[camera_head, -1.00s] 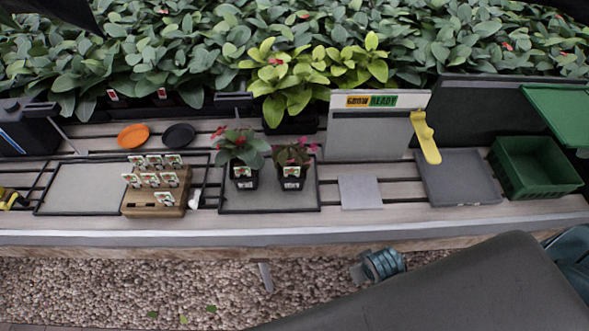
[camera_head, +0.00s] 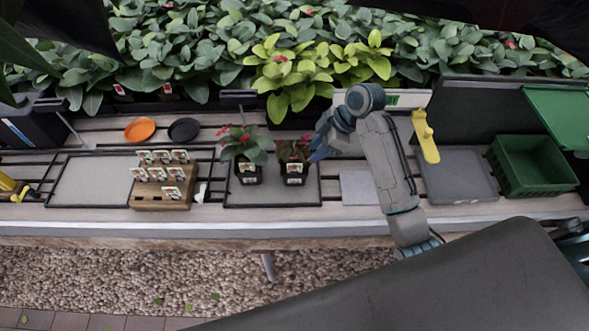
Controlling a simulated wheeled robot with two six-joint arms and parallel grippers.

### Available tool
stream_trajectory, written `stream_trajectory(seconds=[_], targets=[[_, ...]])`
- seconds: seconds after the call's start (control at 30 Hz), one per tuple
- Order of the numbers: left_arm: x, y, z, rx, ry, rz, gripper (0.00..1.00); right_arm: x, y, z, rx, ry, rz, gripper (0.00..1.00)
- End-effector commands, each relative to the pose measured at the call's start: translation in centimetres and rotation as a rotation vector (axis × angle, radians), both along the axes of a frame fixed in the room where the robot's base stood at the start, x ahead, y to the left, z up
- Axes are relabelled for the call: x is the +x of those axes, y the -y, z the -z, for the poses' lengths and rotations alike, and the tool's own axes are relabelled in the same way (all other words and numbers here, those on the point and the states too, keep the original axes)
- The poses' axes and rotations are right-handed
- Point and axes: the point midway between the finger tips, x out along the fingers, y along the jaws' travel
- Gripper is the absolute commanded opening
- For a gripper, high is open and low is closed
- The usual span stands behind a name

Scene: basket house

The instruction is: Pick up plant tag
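Several white plant tags with plant pictures (camera_head: 172,192) stand in a wooden block (camera_head: 160,203) left of centre on the bench. Two small potted plants with red flowers, one left (camera_head: 247,172) and one right (camera_head: 293,172), stand on a dark-rimmed tray (camera_head: 272,196) and each pot bears a white tag. My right gripper (camera_head: 318,148) is just right of the right potted plant, well to the right of the wooden block. Its fingers are small and partly hidden by my wrist, so I cannot tell if they are open. My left gripper is not in view.
An empty dark-rimmed tray (camera_head: 90,181) lies left of the block. Orange (camera_head: 139,129) and black (camera_head: 184,130) discs lie behind. A yellow tool (camera_head: 425,137), grey tray (camera_head: 457,177) and green crate (camera_head: 532,166) are at right. Leafy plants line the back.

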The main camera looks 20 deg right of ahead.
Motion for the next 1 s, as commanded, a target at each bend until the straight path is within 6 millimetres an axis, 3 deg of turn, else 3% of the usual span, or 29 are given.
stream_trajectory(seconds=[0.13,0.4,0.57,0.77,1.0], targets=[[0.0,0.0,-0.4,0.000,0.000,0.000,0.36,0.8,-0.6,-0.1,0.014,0.011,-0.041,0.31],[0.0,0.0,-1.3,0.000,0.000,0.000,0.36,1.4,-2.6,3.4,0.014,0.011,-0.040,0.31],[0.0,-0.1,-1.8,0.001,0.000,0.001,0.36,1.6,-3.1,4.2,0.012,0.012,-0.040,0.31],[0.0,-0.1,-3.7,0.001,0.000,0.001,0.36,2.2,-4.6,6.3,0.013,0.009,-0.039,0.31],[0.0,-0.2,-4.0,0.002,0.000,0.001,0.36,2.5,-5.5,8.4,0.010,0.013,-0.039,0.31]])
